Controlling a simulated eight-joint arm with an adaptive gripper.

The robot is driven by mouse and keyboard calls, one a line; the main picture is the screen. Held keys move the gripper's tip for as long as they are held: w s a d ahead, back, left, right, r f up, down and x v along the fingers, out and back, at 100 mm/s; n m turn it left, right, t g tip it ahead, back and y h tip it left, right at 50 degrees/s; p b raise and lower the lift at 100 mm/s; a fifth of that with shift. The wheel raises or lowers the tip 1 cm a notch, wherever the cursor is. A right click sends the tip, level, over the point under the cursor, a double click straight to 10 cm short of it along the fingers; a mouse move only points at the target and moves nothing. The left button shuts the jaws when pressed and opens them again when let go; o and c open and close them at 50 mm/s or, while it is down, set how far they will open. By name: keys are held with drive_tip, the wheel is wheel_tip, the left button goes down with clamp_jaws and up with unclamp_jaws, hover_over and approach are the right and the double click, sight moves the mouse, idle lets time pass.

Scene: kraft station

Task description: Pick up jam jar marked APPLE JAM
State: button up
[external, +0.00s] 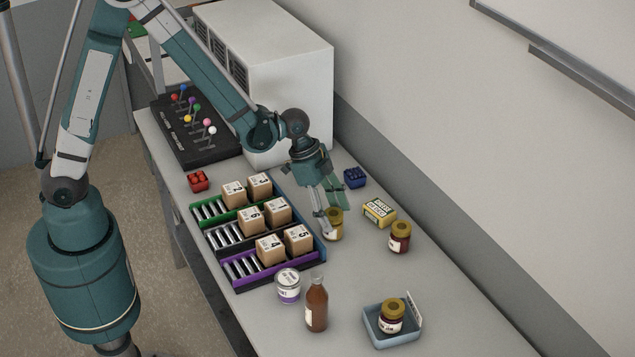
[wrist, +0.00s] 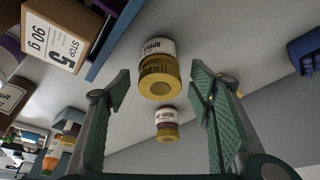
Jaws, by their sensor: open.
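The apple jam jar (external: 334,230) has a gold lid and a pale amber body and stands upright on the bench, right of the sorting racks. In the wrist view its label reads "APPLE" on the white part of the jar (wrist: 157,49), with the gold lid towards me. My gripper (external: 331,208) is open at the jar, with one green finger on each side of it. In the wrist view the jar lies between the open fingertips (wrist: 160,82), with visible gaps on both sides. Part of the jar is hidden by a finger in the external view.
A dark red jar (external: 400,240) stands to the right, near a yellow box (external: 379,212). A blue crate (external: 355,178) is behind. Racks with numbered cartons (external: 270,248) stand close on the left. A bottle (external: 316,306), a can (external: 288,286) and a blue tray (external: 372,331) holding a jar are in front.

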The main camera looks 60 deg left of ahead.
drive_tip(key=shift+w+d+f, duration=0.15)
drive_tip(key=shift+f, duration=0.3)
idle(0.3)
drive_tip(key=c, duration=1.1)
drive_tip(key=shift+r, duration=0.15)
drive_tip(key=shift+r, duration=4.9)
